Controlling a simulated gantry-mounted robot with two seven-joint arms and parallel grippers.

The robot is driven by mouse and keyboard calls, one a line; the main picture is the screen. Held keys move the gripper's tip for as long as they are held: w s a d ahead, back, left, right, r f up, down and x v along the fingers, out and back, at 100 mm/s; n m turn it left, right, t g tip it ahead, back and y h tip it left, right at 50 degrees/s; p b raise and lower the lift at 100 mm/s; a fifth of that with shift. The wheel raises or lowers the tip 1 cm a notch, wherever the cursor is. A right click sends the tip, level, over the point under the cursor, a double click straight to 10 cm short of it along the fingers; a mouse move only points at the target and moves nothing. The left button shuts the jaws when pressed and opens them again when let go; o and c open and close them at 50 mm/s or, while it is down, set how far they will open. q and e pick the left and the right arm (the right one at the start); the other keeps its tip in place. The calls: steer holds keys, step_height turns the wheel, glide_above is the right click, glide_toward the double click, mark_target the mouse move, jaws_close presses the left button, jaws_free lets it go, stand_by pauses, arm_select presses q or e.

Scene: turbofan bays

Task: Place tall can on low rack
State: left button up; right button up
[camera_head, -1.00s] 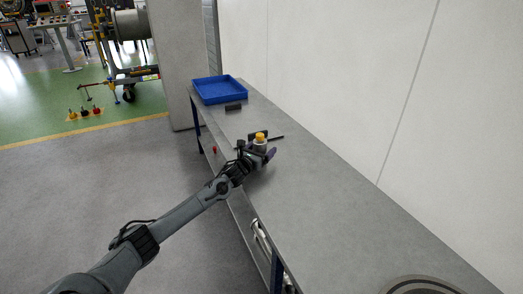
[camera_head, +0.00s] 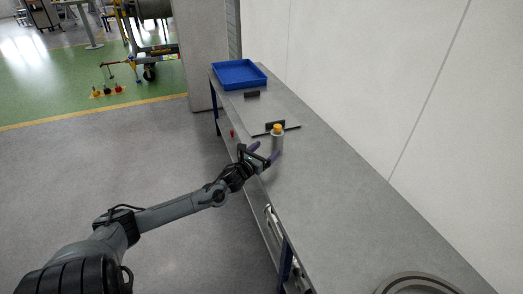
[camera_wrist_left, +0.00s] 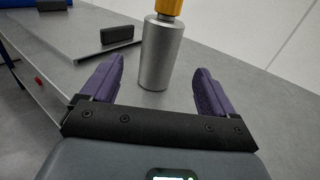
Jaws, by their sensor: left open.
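The tall can (camera_head: 277,143), a grey cylinder with an orange cap, stands upright on the bench. It stands just in front of a low grey plate with a dark front edge and a black block (camera_head: 275,125); I cannot tell for sure that this plate is the low rack. My left gripper (camera_head: 264,152), with purple fingers, is open and empty at the can's near left side. In the left wrist view the can (camera_wrist_left: 162,55) appears between and beyond the fingertips, apart from both; its cap is partly cut off by the frame. My right gripper is out of view.
A blue tray (camera_head: 239,86) lies at the bench's far end, with another black block (camera_head: 252,94) before it. A white wall (camera_head: 350,80) bounds the bench's right side. The near bench top (camera_head: 340,210) is clear up to a round grey disc (camera_head: 420,284).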

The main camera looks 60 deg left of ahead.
arm_select(q)
steer(key=shift+p+v, duration=0.4)
steer(key=shift+v, duration=0.75)
